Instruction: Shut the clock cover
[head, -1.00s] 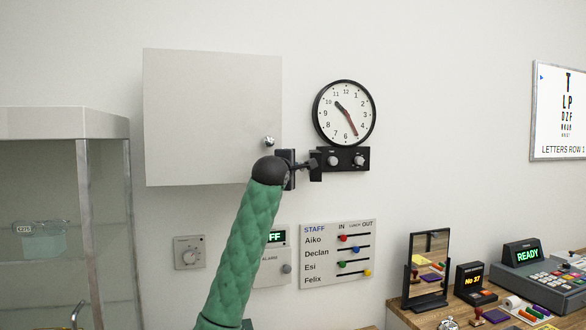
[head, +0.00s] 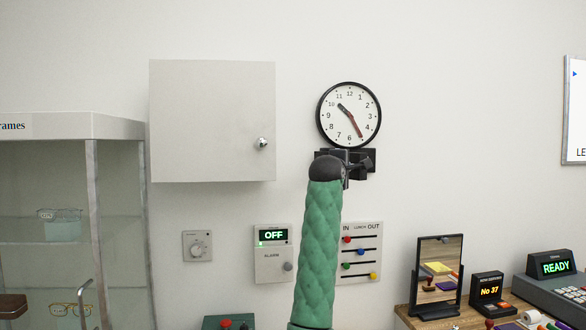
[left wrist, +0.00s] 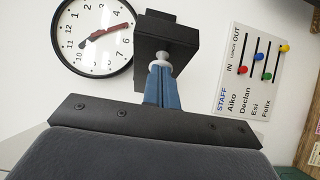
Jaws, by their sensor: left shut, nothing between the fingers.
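The round wall clock (head: 349,115) has a white face and a black rim. I cannot make out a separate cover on it. A black box (head: 322,157) is fixed to the wall just under it. In the left wrist view the clock (left wrist: 95,35) is at the upper left, beside the box (left wrist: 165,35) and its pale knob. My left gripper (left wrist: 161,85) is shut and empty, with its blue fingers pointing at the knob; I cannot tell whether they touch. In the head view my left gripper (head: 347,165) hides part of the box. My right gripper is not in view.
A white wall panel (head: 210,115) with a round knob is left of the clock. Below are a dial (head: 197,246), an alarm box (head: 273,265) and a staff board (head: 372,235). A glass case (head: 120,150) stands left, a mirror (head: 438,270) right.

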